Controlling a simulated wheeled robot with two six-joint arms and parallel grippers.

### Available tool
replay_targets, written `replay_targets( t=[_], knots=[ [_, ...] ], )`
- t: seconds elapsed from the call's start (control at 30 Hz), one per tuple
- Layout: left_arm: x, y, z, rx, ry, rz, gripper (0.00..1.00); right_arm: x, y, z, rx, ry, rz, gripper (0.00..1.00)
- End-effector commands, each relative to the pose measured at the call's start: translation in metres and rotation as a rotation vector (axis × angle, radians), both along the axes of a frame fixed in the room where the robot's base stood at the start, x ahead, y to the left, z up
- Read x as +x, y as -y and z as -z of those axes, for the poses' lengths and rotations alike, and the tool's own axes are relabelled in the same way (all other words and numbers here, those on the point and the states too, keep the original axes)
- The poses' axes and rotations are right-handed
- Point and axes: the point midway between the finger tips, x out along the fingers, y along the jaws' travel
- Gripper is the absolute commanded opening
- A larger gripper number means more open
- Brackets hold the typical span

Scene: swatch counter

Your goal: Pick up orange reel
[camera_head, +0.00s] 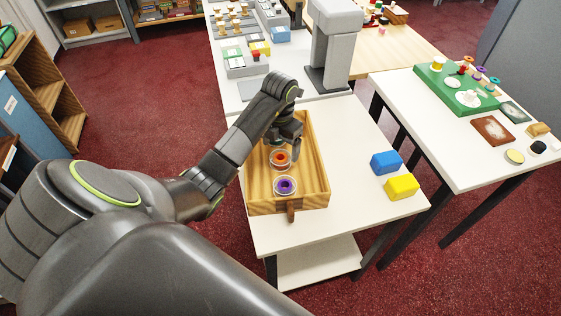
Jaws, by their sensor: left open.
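The orange reel (281,159) lies in a wooden tray (316,170) on the white table. A clear rim surrounds its orange centre. My left gripper (283,143) is open above the tray, just behind the orange reel in the picture. Its fingers are partly hidden by the wrist, and I cannot tell whether they touch anything. A purple reel (285,186) lies in the same tray, in front of the orange one. My right gripper does not show.
A blue block (386,162) and a yellow block (402,187) sit on the white table (348,217) right of the tray. A grey machine (333,45) stands behind. A second table (442,150) at right holds a green board (455,88). The tabletop's front right is clear.

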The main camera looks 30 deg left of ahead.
Motion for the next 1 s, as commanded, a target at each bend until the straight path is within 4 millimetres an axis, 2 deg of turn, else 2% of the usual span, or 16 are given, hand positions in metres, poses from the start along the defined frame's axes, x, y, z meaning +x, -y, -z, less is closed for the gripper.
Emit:
replay_targets(
  t=[0.03, 0.13, 0.3, 0.57, 0.93, 1.0],
  knots=[
    [-0.001, 0.001, 0.009, -0.002, -0.005, 0.0, 0.83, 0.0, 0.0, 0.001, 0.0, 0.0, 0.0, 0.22],
    [-0.001, 0.001, 0.02, -0.003, -0.007, -0.001, 0.83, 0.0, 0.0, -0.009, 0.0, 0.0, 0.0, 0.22],
    [0.0, 0.001, 0.041, -0.001, -0.004, 0.0, 0.83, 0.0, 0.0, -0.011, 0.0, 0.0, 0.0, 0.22],
    [0.001, 0.001, 0.045, 0.0, -0.001, 0.0, 0.83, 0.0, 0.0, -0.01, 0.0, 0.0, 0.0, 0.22],
    [0.001, 0.0, 0.045, 0.0, -0.001, 0.0, 0.36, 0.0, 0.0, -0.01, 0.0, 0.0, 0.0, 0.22],
    [0.001, 0.0, 0.044, 0.0, 0.0, 0.0, 0.35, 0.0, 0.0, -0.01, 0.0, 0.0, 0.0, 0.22]
  ],
)
